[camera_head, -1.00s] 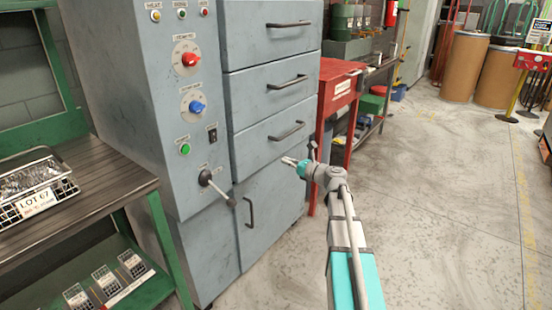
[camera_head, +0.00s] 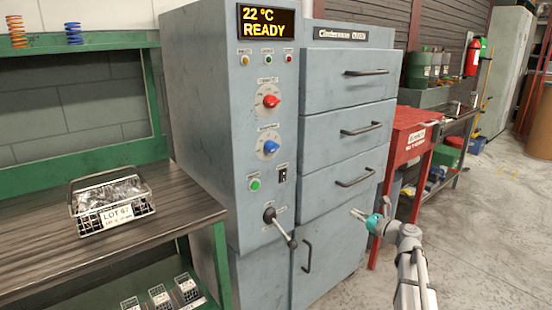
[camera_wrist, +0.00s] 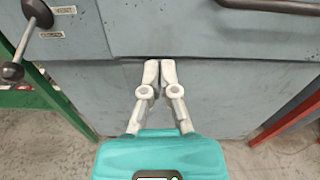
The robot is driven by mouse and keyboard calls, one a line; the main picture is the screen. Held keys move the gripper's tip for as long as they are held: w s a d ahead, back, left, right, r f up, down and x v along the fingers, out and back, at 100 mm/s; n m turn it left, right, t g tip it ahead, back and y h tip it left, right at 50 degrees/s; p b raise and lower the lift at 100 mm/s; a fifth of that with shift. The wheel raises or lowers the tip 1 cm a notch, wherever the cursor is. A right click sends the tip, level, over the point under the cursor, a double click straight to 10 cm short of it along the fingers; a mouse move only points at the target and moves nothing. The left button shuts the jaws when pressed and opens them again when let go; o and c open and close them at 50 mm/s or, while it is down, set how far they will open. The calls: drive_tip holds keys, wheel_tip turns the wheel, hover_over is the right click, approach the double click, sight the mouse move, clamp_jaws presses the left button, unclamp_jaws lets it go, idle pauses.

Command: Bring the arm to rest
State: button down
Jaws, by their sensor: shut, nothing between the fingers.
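My gripper (camera_head: 358,214) is in front of the grey oven cabinet (camera_head: 340,110), at the height of the gap below its lowest drawer. In the wrist view my gripper (camera_wrist: 160,66) has its two pale fingers together and nothing between them. Behind the fingertips is the cabinet's grey front (camera_wrist: 220,95). I cannot tell how far the tips are from it. My arm comes in from the lower right in the head view.
A lever (camera_head: 280,228) and a lower door handle (camera_head: 307,256) stick out from the cabinet. A wire basket (camera_head: 110,205) labelled LOT 67 sits on the workbench (camera_head: 40,245) at left.

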drive_tip(key=s+a+f+n+g+h, duration=0.4)
drive_tip(key=s+a+f+n+g, duration=0.7)
drive_tip(key=s+a+f+n, duration=0.7)
drive_tip(key=s+d+n+g+h, duration=0.25)
drive_tip(key=s+n+h, duration=0.4)
drive_tip(key=n, duration=0.35)
wheel_tip(320, 180, up, 34)
drive_tip(key=p, duration=3.4)
drive_tip(key=shift+a+g, duration=0.15)
drive_tip(key=shift+g, duration=0.3)
drive_tip(key=shift+y, duration=0.25)
